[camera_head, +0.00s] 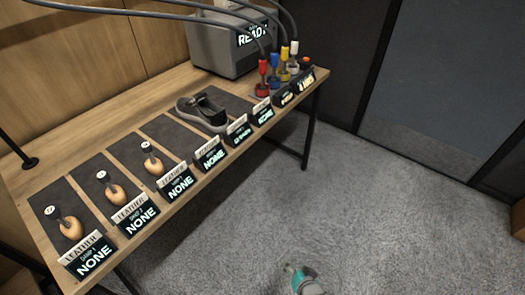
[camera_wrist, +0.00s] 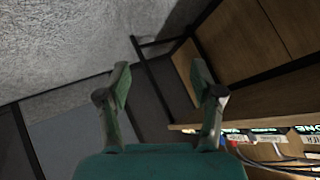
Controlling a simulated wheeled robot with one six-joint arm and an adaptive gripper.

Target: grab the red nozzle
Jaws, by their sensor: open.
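The red nozzle (camera_head: 262,77) stands upright in a holder near the far right end of the table, left of a blue nozzle (camera_head: 274,67), a yellow nozzle (camera_head: 285,62) and a white nozzle (camera_head: 294,53). A dark hose runs from its top toward the grey machine. My gripper (camera_wrist: 166,84) is open and empty in the wrist view, its two fingers apart with floor and wall panels beyond them. In the head view, what looks like part of my arm (camera_head: 303,280) shows at the bottom edge, well away from the nozzles.
The wooden table (camera_head: 95,116) holds dark mats with a grey shoe (camera_head: 203,112), several wooden shoe forms and a row of lit labels along its front edge. The grey machine (camera_head: 222,42) reads READY. Carpet (camera_head: 370,190) in front is clear.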

